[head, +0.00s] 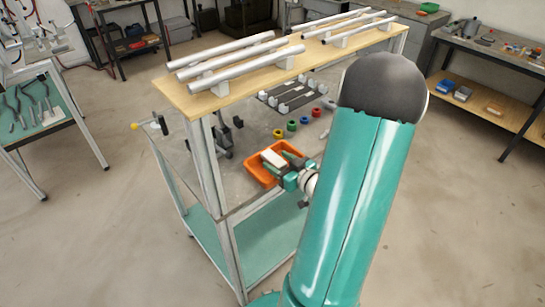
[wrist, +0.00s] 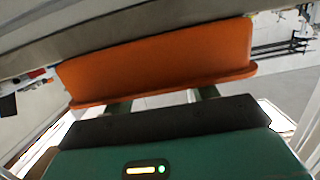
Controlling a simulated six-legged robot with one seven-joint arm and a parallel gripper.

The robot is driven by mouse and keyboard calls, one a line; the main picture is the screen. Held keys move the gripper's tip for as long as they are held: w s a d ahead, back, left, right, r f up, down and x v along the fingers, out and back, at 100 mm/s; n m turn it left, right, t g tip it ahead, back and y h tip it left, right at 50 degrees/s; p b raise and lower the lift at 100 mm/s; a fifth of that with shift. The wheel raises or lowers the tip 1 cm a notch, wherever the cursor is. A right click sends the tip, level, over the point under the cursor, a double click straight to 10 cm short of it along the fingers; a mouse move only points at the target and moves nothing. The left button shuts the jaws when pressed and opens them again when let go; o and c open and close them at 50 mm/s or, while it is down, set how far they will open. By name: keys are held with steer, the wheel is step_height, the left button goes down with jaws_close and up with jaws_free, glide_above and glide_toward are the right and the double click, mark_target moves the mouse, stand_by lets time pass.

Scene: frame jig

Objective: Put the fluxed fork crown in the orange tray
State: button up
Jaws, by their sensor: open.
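The orange tray (head: 259,174) sits on the grey middle level of the stand in the head view, under the wooden shelf. A pale block-like thing (head: 273,157) shows in it; I cannot tell what it is. My gripper (head: 287,168) is at the tray's right side. In the wrist view the orange tray (wrist: 160,62) fills the middle, with its rim towards me. My gripper (wrist: 162,99) has its two fingers spread apart, with their tips hidden behind the tray's rim. I cannot make out the fork crown in either view.
Silver tubes (head: 240,68) lie on supports on the wooden shelf (head: 202,104) above the tray. A stand post (head: 206,165) is at the left. My arm hides the right part of the stand.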

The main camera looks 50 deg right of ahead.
steer(key=s+r, duration=0.1)
steer(key=s, duration=0.7)
steer(key=shift+a+r, duration=0.3)
steer(key=shift+a, duration=0.15)
